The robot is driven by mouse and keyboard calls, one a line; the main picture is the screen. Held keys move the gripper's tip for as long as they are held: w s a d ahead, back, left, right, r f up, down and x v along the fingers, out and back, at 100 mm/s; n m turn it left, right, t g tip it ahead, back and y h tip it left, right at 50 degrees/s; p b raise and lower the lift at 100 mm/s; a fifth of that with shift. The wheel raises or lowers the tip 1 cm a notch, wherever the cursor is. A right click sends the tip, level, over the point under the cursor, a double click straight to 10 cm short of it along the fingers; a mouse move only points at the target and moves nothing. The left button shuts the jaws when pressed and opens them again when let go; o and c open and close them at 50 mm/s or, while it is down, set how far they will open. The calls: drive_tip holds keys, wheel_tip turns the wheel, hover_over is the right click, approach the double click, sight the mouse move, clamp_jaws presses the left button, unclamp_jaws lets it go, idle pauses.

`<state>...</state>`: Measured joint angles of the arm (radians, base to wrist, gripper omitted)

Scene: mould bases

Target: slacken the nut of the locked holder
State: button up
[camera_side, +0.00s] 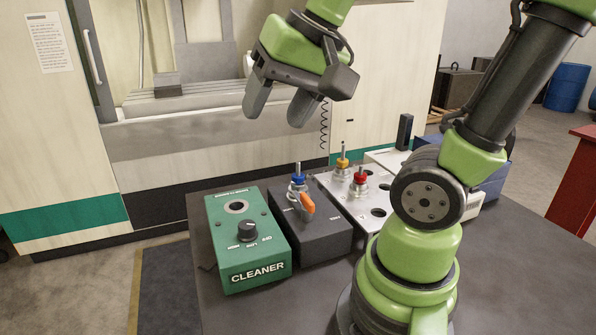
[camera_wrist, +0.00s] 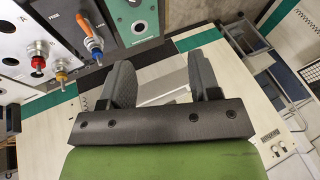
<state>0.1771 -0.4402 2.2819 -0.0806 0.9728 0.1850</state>
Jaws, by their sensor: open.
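A holder with a blue nut (camera_side: 298,180) and an upright pin stands in the dark grey block (camera_side: 322,236). An orange lever (camera_side: 306,203) is on that block's front side, beside the holder. In the wrist view the lever (camera_wrist: 93,44) shows at the top left, on the dark block (camera_wrist: 66,22) marked FREE; which way it is set I cannot tell for sure. My gripper (camera_side: 279,110) is open and empty, in the air above and behind the blocks, clear of the holder. Its two fingers (camera_wrist: 163,84) show apart in the wrist view.
A green CLEANER box (camera_side: 262,262) with a knob stands left of the dark block. A light rack (camera_side: 356,207) on the right carries a yellow holder (camera_side: 342,163) and a red holder (camera_side: 359,180). A large machine (camera_side: 185,140) is behind. Bare table lies in front.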

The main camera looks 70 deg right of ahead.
drive_tip(key=w+d+f+m+g+h, duration=0.1)
drive_tip(key=w+d+f+m+g, duration=0.2)
drive_tip(key=w+d+m, duration=0.5)
drive_tip(key=m+g, duration=0.3)
drive_tip(key=m, duration=0.1)
hover_over(298, 163)
wheel_tip(298, 163, down, 7)
drive_tip(key=shift+f, duration=0.1)
drive_tip(key=shift+d+f, duration=0.15)
drive_tip(key=shift+f, duration=0.15)
wheel_tip(298, 163, down, 10)
drive_tip(key=shift+r, duration=0.25)
drive_tip(key=c, duration=0.9)
drive_tip(key=shift+c, duration=0.2)
